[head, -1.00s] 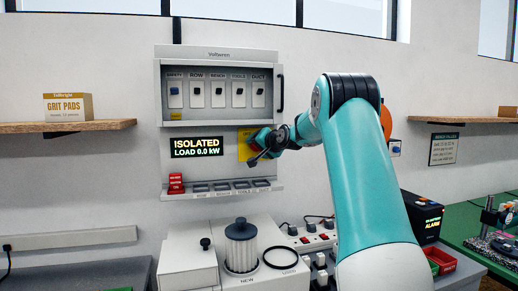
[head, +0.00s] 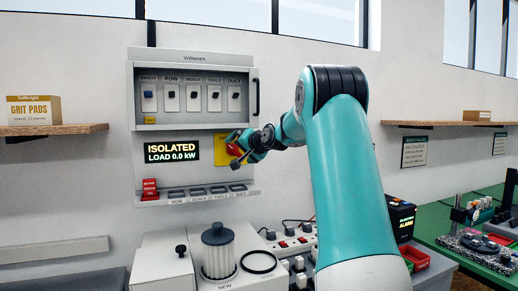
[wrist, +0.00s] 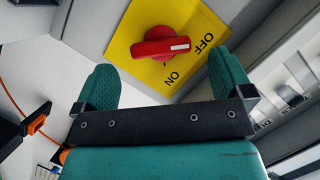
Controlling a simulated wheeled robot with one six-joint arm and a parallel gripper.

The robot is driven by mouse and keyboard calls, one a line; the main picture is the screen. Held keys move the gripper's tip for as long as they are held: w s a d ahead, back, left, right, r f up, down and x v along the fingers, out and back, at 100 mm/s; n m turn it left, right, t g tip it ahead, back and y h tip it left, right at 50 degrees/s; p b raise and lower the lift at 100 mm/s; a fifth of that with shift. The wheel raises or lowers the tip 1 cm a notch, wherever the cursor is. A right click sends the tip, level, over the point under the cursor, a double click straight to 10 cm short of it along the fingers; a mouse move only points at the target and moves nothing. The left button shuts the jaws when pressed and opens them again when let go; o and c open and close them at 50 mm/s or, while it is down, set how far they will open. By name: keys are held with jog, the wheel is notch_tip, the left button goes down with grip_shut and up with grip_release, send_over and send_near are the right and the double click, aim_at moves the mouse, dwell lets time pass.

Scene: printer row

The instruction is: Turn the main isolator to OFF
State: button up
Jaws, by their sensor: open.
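The main isolator is a red rotary handle (wrist: 160,44) on a yellow plate (wrist: 125,40), seen in the wrist view. Its white-marked end points right, towards the OFF lettering; ON is printed lower. In the head view the yellow plate (head: 220,146) is below the breaker cabinet, partly hidden by my gripper (head: 240,145). In the wrist view my gripper (wrist: 162,60) is open, its two green fingers spread wide. The handle is ahead of and between the finger directions, and I see no contact. The display (head: 172,151) reads ISOLATED, LOAD 0.0 kW.
A cabinet (head: 194,57) with a row of switches hangs above. A narrow ledge (head: 210,199) with a red tag block (head: 150,190) is below. A filter (head: 218,250) and a power strip (head: 290,243) are on the bench. A shelf (head: 60,129) is at left.

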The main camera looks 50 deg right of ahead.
jog(key=b+v, duration=0.3)
jog(key=v, duration=1)
jog(key=shift+s+a, duration=0.1)
